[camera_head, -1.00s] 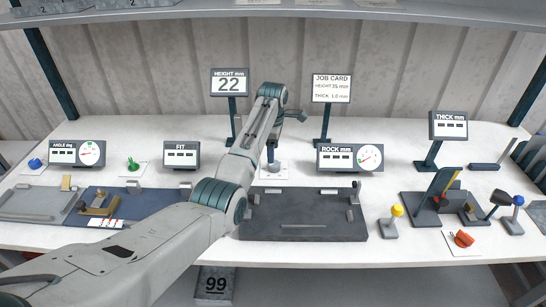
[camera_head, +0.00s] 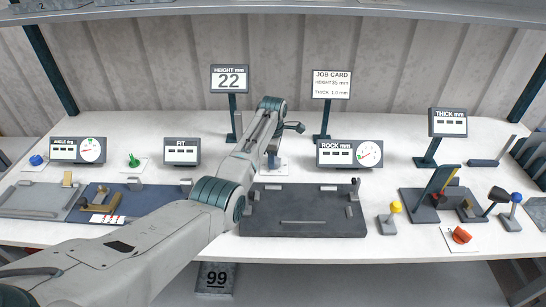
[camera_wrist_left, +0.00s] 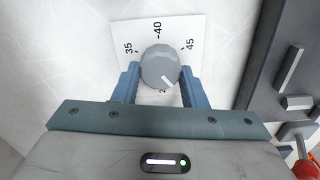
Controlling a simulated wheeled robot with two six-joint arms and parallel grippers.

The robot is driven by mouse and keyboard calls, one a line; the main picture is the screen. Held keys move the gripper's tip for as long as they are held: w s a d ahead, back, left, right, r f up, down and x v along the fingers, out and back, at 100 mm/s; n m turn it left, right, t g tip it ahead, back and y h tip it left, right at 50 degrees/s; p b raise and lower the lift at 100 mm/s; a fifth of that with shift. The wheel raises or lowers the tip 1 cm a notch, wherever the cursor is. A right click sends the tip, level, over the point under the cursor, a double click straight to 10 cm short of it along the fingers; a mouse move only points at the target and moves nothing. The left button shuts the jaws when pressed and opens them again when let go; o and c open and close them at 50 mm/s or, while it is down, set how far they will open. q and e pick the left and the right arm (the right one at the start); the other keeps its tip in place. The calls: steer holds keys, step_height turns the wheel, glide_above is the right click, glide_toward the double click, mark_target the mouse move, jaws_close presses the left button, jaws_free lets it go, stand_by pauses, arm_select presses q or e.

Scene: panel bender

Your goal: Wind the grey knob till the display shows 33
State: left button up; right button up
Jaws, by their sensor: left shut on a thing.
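The grey knob (camera_wrist_left: 159,64) sits on a white dial plate (camera_wrist_left: 140,33) in the left wrist view. The plate's marks include 35, 40 and 45; a lower mark is partly hidden. A pale pointer line on the knob points down and right in that view. My left gripper (camera_wrist_left: 160,75) is shut on the knob, one blue finger on each side. In the head view my left gripper (camera_head: 272,158) is at the dial, largely hidden by my arm. The height display (camera_head: 229,79) reads 22. My right gripper is not in view.
A job card (camera_head: 331,84) stands right of the height display. The rock display (camera_head: 349,154) and a dark plate (camera_head: 305,222) are close to my left arm. A yellow knob (camera_head: 396,207) and the thick display (camera_head: 447,122) are further right.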

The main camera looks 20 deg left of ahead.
arm_select(q)
steer(key=shift+r+m, duration=0.1)
steer(key=shift+m, duration=0.3)
steer(key=m+p, duration=0.2)
steer(key=m, duration=0.2)
steer(key=shift+w, duration=0.1)
steer(key=m+p, duration=0.1)
steer(key=m, duration=0.3)
steer(key=shift+w, duration=0.1)
steer(key=m+p, duration=0.1)
steer(key=m, duration=0.2)
steer(key=shift+d, duration=0.1)
steer(key=m, duration=0.3)
steer(key=shift+m, duration=0.4)
steer(key=m, duration=0.3)
steer(key=shift+w+d+m+p, duration=0.1)
steer(key=shift+m+p, duration=0.2)
steer(key=shift+p, duration=0.1)
steer(key=m, duration=0.5)
steer(key=shift+d, duration=0.1)
steer(key=shift+m+p, duration=0.3)
steer(key=shift+m, duration=0.5)
